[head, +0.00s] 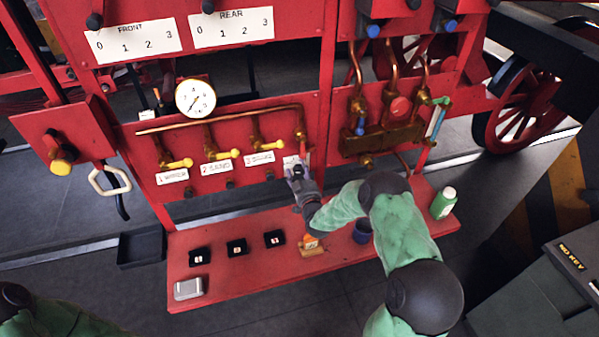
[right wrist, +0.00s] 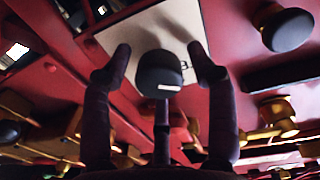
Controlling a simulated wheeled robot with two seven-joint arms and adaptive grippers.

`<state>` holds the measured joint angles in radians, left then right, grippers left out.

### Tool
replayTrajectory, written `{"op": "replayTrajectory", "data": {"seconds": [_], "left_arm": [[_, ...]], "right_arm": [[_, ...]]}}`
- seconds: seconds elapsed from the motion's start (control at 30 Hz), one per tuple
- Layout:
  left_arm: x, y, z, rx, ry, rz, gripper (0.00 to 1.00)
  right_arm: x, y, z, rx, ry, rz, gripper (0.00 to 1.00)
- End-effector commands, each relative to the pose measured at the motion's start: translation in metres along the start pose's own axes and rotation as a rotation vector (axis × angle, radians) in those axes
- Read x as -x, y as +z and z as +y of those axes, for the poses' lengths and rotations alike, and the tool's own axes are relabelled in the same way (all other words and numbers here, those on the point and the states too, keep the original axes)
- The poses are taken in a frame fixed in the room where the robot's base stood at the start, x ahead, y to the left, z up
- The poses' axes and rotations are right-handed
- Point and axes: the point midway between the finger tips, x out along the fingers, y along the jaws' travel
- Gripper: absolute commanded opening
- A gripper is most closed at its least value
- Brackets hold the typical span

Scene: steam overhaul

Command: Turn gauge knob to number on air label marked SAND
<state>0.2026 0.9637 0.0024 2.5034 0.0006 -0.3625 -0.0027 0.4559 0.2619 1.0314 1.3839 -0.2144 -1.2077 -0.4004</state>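The SAND label (head: 216,167) is a white plate reading "2 SAND", second in the row under the yellow valve handles. Two white scales, FRONT (head: 132,40) and REAR (head: 232,28), are marked 0 to 3 on the red panel, with a dark knob above each (head: 95,20) (head: 208,5). My right gripper (head: 297,170) is at the right end of the label row, over the fourth label. In the right wrist view its fingers (right wrist: 160,62) are spread either side of a dark round knob with a white mark (right wrist: 160,75); contact cannot be told. My left gripper is out of view.
A round white gauge (head: 195,98) sits above the valves. The red shelf (head: 215,275) below holds small black trays (head: 237,247), a grey box (head: 188,289), an orange-topped item (head: 311,243), a blue cup (head: 362,231) and a green bottle (head: 443,203). Copper pipes (head: 357,70) rise at right.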

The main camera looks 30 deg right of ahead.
Motion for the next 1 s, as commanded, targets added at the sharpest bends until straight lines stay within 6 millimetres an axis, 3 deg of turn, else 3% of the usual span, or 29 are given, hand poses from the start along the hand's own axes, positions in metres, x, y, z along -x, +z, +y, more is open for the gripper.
{"op": "replayTrajectory", "data": {"seconds": [0.03,0.13,0.57,1.0], "left_arm": [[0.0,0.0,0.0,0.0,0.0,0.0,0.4],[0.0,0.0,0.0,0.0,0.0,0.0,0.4],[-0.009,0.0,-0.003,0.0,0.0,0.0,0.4],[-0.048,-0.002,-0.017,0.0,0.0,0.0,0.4]], "right_arm": [[0.0,0.0,0.0,0.0,0.0,0.0,0.36],[0.0,0.0,0.0,0.0,0.0,0.0,0.08],[0.0,0.001,0.0,-0.062,0.0,0.0,0.07],[0.0,0.003,0.0,-0.411,-0.003,-0.01,0.07]]}}
